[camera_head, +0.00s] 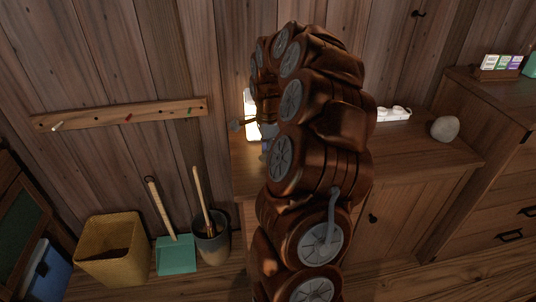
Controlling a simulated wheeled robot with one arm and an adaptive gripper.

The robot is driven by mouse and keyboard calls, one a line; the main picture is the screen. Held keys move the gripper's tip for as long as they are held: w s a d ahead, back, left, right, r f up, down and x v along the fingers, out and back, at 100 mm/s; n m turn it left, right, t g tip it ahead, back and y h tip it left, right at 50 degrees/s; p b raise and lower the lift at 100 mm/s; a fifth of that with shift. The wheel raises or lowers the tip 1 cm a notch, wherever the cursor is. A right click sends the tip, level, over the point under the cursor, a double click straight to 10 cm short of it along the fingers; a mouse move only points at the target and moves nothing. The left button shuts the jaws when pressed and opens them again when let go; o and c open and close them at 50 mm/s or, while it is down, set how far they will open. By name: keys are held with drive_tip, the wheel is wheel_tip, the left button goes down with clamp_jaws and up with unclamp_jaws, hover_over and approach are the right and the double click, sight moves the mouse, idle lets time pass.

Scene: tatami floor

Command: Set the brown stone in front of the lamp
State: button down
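A glowing lamp (251,104) stands at the back of the low wooden cabinet, partly covered by my arm. My arm rises through the middle of the view and bends down toward the cabinet top near the lamp. My gripper is mostly hidden behind my own arm links, so its fingers cannot be made out. A rounded grey-beige stone (445,128) rests on the right part of the cabinet top, well apart from my arm.
The wooden cabinet (420,158) has free room between my arm and the grey-beige stone. A white object (394,114) lies at its back. A taller drawer unit (500,175) stands right. A yellow bin (113,250), teal dustpan (176,256) and grey bucket (212,245) stand left.

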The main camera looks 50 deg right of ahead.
drive_tip(key=shift+f, duration=0.45)
drive_tip(key=shift+f, duration=0.1)
drive_tip(key=shift+f, duration=0.1)
drive_tip(key=c, duration=0.6)
unclamp_jaws()
wheel_tip(320, 180, up, 12)
drive_tip(key=shift+r, duration=0.25)
